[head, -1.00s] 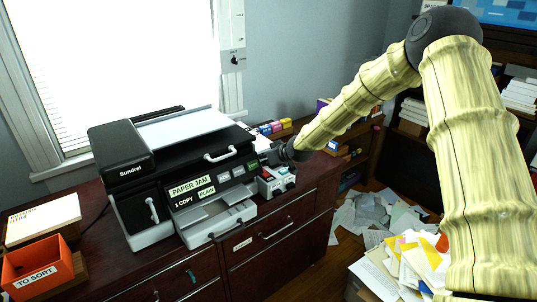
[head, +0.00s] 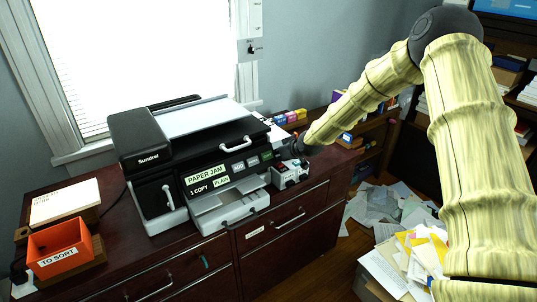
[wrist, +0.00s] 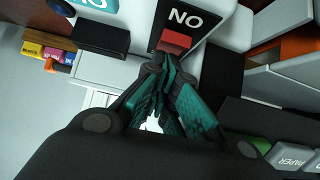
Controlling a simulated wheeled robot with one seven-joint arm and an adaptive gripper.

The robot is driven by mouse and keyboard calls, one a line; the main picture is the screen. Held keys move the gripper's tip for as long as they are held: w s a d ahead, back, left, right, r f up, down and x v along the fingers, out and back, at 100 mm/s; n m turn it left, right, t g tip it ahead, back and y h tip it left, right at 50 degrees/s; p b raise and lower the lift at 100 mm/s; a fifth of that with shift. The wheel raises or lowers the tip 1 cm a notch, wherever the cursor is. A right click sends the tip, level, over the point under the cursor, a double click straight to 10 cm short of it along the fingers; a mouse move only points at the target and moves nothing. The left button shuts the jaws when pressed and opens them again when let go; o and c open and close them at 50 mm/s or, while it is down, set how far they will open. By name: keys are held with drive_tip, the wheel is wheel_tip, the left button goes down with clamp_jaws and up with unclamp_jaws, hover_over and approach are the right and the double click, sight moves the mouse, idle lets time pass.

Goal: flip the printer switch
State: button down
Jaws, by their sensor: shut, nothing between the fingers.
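The black and grey printer (head: 190,165), labelled "Sundrel" and "PAPER JAM", stands on a dark wood cabinet. A small grey box (head: 290,174) with coloured buttons sits at its right side. In the wrist view a red switch (wrist: 176,41) lies below a black label reading "NO" in that picture. My gripper (wrist: 168,66) has its teal fingers brought together, empty, with the tips right by the red switch. I cannot tell whether they touch it. In the head view my dark wrist end is at the printer's right side, and the fingertips are hard to make out.
An orange "TO SORT" tray (head: 60,249) stands at the cabinet's left. Coloured small boxes (head: 290,117) are behind my gripper. Loose papers (head: 390,210) cover the floor at right. The window (head: 150,55) is behind the printer.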

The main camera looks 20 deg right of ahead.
drive_tip(key=shift+a+f, duration=0.1)
drive_tip(key=shift+f, duration=0.05)
drive_tip(key=shift+s+d, duration=0.2)
drive_tip(key=shift+d, duration=0.05)
drive_tip(key=shift+s+d, duration=0.15)
drive_tip(key=shift+s, duration=0.5)
drive_tip(key=r, duration=0.1)
drive_tip(key=r+p, duration=0.1)
drive_tip(key=r, duration=0.1)
drive_tip(key=r+p, duration=0.1)
drive_tip(key=shift+s+d+r, duration=0.1)
drive_tip(key=shift+s+r, duration=0.15)
drive_tip(key=shift+s, duration=0.1)
drive_tip(key=shift+b+v, duration=0.45)
drive_tip(key=shift+v, duration=0.8)
drive_tip(key=b+v, duration=0.1)
drive_tip(key=v, duration=0.6)
drive_tip(key=shift+s+f+b, duration=0.3)
drive_tip(key=shift+b, duration=0.05)
